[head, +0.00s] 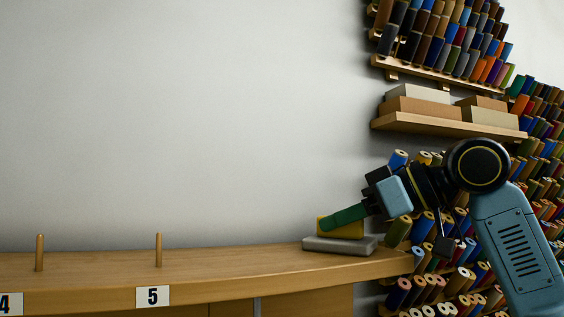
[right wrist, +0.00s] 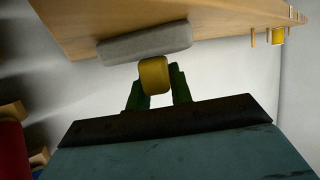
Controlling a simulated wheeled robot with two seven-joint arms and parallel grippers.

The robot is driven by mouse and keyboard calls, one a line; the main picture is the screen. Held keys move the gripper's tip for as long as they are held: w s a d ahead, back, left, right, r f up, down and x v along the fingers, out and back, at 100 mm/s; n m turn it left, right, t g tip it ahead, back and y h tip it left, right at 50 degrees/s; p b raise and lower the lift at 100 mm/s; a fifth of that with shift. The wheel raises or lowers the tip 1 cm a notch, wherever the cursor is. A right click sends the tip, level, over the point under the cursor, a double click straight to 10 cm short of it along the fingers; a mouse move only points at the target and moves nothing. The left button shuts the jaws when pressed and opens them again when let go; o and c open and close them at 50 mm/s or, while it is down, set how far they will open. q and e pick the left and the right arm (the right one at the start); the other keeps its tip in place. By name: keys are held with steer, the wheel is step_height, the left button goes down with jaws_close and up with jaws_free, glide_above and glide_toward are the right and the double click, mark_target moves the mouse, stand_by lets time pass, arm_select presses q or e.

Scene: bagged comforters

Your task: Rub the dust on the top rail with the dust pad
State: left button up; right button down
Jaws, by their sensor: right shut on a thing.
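The dust pad shows as a grey slab (head: 335,245) with a yellow grip block (head: 349,231) on top. It lies flat at the right end of the wooden top rail (head: 220,264), and I cannot tell whether it bears on the wood. My right gripper (head: 328,224) reaches in from the right with its green fingers on the yellow block. In the right wrist view the yellow block (right wrist: 154,75) sits between the green fingers, with the grey slab (right wrist: 145,45) beyond it against the wood. I cannot make out dust on the rail. My left gripper is not in view.
Two wooden pegs (head: 158,250) stand up from the rail at the left, above number labels 4 and 5 (head: 153,296). Racks of coloured spools (head: 450,40) and a shelf with boxes (head: 420,106) fill the right. The rail between pad and pegs is clear.

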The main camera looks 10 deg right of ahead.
steer(key=shift+d, duration=0.5)
steer(key=shift+a, duration=0.3)
steer(key=shift+s+a, duration=0.2)
steer(key=shift+a, duration=1.6)
steer(key=shift+s+a, duration=0.15)
steer(key=shift+a, duration=1.6)
steer(key=shift+s+a, duration=0.2)
steer(key=shift+a, duration=1.6)
step_height(320, 180, up, 8)
